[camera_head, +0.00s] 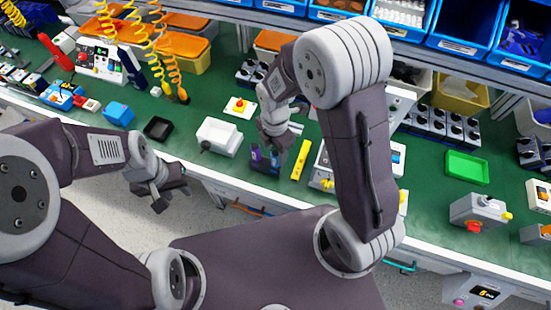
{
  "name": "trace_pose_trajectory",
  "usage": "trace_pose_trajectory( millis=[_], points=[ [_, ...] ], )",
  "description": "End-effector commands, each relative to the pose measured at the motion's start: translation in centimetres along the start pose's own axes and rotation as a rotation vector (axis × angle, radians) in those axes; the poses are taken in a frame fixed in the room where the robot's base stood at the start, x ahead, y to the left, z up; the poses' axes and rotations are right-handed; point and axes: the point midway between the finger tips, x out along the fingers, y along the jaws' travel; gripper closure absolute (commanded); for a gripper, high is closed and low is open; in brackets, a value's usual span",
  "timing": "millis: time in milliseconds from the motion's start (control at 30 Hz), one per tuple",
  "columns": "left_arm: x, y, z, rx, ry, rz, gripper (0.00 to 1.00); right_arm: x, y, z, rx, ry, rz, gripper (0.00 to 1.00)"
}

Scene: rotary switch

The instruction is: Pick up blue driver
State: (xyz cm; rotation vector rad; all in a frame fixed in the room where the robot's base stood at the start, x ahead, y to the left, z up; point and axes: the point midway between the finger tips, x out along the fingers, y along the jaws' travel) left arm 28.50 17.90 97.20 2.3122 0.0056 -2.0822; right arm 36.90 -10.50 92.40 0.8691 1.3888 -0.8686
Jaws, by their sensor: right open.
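My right gripper (268,158) points down over the front part of the green bench, with its jaws open. Small blue-purple parts (256,154) show at its fingertips. They may be the blue driver, but they are too small and too covered by the gripper to tell, and I cannot tell whether the fingers touch them. My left gripper (170,197) hangs in front of the bench edge, over the floor and away from the bench objects. Whether its jaws are open or shut is unclear.
A yellow bar (300,160) lies just right of my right gripper. A white box (219,136) and a black tray (158,129) lie to its left. A green tray (467,167) and a grey switch box (480,211) are at the right. Blue bins line the back.

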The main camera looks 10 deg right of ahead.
Motion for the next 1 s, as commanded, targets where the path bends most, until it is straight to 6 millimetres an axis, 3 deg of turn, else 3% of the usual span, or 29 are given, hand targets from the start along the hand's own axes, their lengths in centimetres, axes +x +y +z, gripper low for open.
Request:
trace_pose_trajectory(
  millis=[133,400,433,600,867,1000],
  points=[
    [0.1,0.0,0.0,0.0,0.0,0.0,0.64,2.7,-0.2,-0.1,0.0,0.001,-0.005,0.49],
    [0.1,0.0,0.0,0.0,0.0,0.0,0.64,3.3,-0.1,-0.1,0.0,0.0,0.0,0.49],
    [0.1,0.0,0.0,0.0,0.0,0.0,0.64,3.3,-0.1,-0.1,0.0,0.0,0.0,0.52],
    [0.1,0.0,0.0,0.0,0.0,0.0,0.64,3.3,-0.1,-0.1,0.0,0.0,0.0,0.99],
    [0.1,0.0,0.0,0.0,0.0,0.0,0.64,3.2,-0.1,-0.1,0.0,0.0,0.0,1.0],
    [-0.1,0.0,0.0,0.0,0.0,0.0,0.64,1.3,0.0,0.0,0.0,-0.001,0.006,1.0]
  ],
)
